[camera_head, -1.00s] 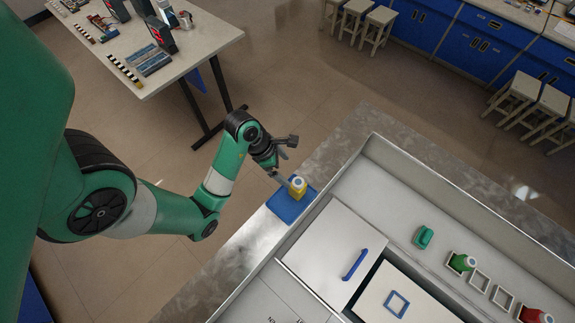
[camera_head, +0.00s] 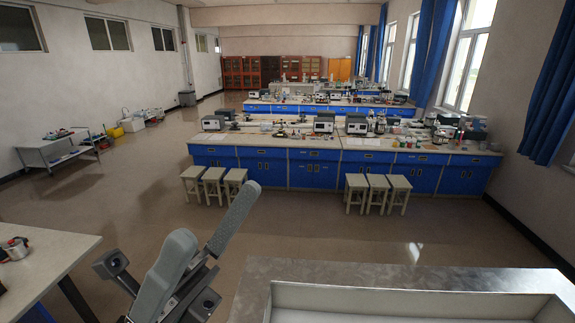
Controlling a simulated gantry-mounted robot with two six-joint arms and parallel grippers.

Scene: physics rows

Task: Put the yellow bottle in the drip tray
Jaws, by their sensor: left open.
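My left gripper (camera_head: 215,215) is in the lower left of the head view, close to the camera. Its two grey fingers point up and to the right, apart from each other, and nothing shows between them. The yellow bottle and the drip tray are outside the view now. My right gripper is not in view.
A white table (camera_head: 40,262) stands at the lower left. Beyond open floor are stools (camera_head: 370,188) and long blue-fronted lab benches (camera_head: 315,168).

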